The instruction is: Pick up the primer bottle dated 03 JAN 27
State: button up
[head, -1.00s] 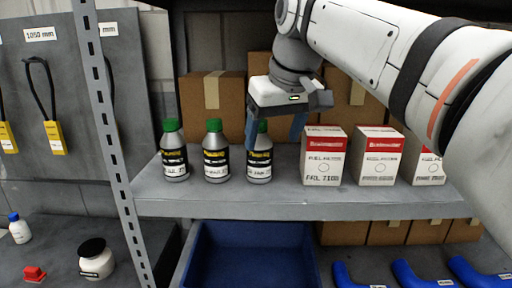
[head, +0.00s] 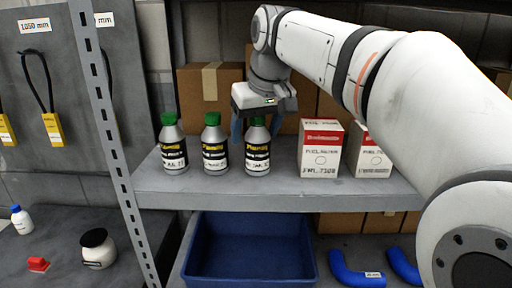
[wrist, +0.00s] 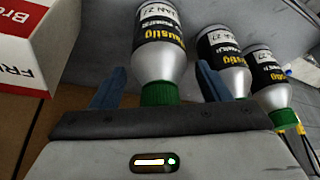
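Three grey primer bottles with green caps stand upright in a row on the grey shelf: left (head: 173,148), middle (head: 214,147) and right (head: 257,150). Their labels are black and white with yellow lettering; the dates are too small to read in the head view. My gripper (head: 257,128) is over the right bottle, its blue fingers apart. In the wrist view the right bottle (wrist: 160,62) is between the open fingers (wrist: 160,88), with a gap on each side. Its label seems to end in "JAN 27"; the day is not legible. The other two bottles are to its right there.
Red-and-white boxes (head: 321,150) stand right of the bottles; one is close to the gripper in the wrist view (wrist: 45,45). Cardboard boxes (head: 211,88) are behind. A blue bin (head: 250,268) is below the shelf edge. A metal post (head: 110,150) is at left.

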jog(key=c, duration=1.1)
jog(key=shift+r, duration=0.1)
jog(key=shift+c, duration=0.2)
